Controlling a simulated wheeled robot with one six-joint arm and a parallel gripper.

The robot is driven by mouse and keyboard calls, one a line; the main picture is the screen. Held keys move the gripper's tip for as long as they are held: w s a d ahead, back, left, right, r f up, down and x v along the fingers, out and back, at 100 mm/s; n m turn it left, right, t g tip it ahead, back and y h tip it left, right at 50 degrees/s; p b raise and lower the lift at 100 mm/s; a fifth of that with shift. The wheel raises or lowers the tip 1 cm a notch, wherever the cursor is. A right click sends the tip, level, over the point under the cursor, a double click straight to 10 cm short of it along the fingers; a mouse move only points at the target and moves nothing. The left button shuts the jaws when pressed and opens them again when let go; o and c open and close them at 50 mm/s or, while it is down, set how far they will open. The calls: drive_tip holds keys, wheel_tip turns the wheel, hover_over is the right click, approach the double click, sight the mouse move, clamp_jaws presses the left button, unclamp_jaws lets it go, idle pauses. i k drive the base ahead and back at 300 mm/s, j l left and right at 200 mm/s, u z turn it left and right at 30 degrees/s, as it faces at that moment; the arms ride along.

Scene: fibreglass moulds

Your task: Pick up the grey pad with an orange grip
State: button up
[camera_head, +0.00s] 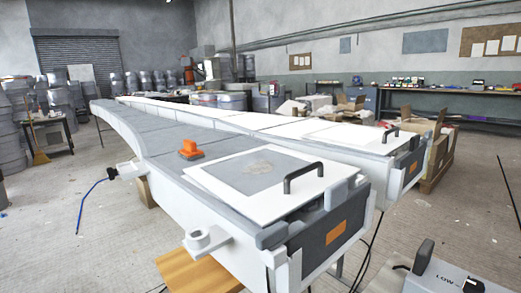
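The grey pad with an orange grip (190,154) rests on the grey upper surface of the long mould (165,138), near its left edge. Its orange grip stands up on top, and the grey pad shows as a thin base under it. It sits just beyond a white panel. My gripper is not in view, and nothing visible touches the pad.
The white panel (215,176) has a grey patch and a dark arched handle (303,177). A second white mould (350,135) lies behind to the right. A device marked LOW (445,280) stands at bottom right. Open concrete floor (45,230) lies to the left, with a blue hose (84,200).

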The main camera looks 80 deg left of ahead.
sight(190, 152)
drive_tip(key=u, duration=2.65)
